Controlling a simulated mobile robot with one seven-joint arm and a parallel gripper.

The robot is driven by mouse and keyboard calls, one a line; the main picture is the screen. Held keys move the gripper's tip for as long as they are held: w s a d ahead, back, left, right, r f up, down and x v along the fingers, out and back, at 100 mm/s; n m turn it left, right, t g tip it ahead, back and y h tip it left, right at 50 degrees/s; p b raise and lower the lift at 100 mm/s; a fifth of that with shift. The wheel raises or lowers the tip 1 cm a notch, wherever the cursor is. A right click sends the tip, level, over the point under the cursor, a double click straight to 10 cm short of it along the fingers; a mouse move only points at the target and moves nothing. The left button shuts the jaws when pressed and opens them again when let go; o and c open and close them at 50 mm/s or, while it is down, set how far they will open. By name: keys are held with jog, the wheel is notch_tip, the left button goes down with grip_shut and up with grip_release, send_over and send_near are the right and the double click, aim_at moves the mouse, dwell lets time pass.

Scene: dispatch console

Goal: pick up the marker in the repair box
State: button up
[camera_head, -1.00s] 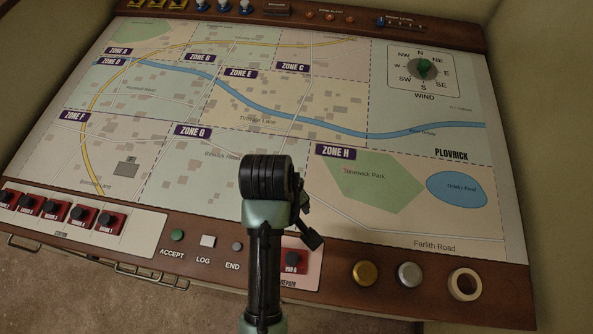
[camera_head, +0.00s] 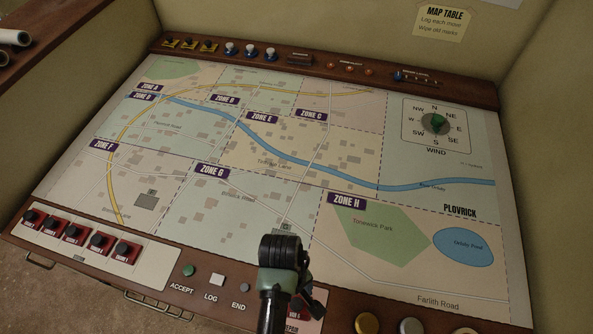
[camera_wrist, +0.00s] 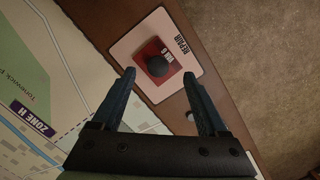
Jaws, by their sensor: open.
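The marker in the repair box is a red square block (camera_wrist: 151,55) with a round black knob on top. In the wrist view it lies on the pale panel of the repair box (camera_wrist: 178,28), beyond my fingertips. My gripper (camera_wrist: 158,78) is open and empty, with one fingertip to each side of the marker's near edge. I cannot tell the height between the fingertips and the marker. In the head view the red marker (camera_head: 297,310) is partly hidden behind my arm.
A row of similar red markers (camera_head: 75,233) sits in a pale panel at the left. ACCEPT (camera_head: 189,271), LOG and END buttons lie left of the repair box. A gold disc (camera_head: 367,324) and a silver disc (camera_head: 410,327) lie to its right.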

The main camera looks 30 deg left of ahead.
aim_at(297, 304)
jog(key=shift+w+d+f+p, duration=0.15)
jog(key=shift+f+p, duration=0.25)
jog(key=shift+f, duration=1.9)
grip_shut()
